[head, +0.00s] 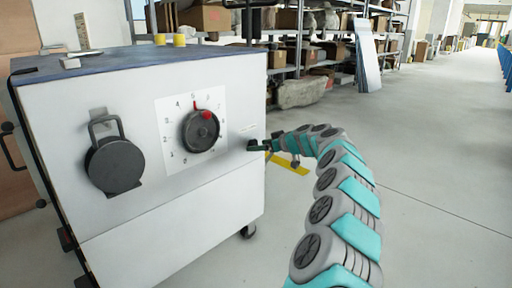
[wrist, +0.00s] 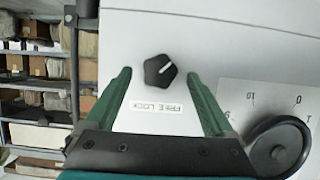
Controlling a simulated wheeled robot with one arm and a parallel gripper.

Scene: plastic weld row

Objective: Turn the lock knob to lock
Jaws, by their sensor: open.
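The lock knob (wrist: 160,71) is a small dark, lobed knob on the white cabinet front, with a white pointer line slanting toward the upper right in the wrist view. A small label with the words FREE and LOCK (wrist: 158,106) sits beside it. My gripper (wrist: 160,73) is open, with one green finger on either side of the knob and visible gaps between. In the head view my gripper (head: 260,147) is at the right part of the cabinet front. The knob is hard to tell from the dark gripper there.
A numbered dial with a round black handwheel (head: 201,131) is left of my gripper; the handwheel also shows in the wrist view (wrist: 278,147). A dark round part with a loop handle (head: 115,166) is further left on the cabinet (head: 160,222). Shelves stand behind; open floor lies right.

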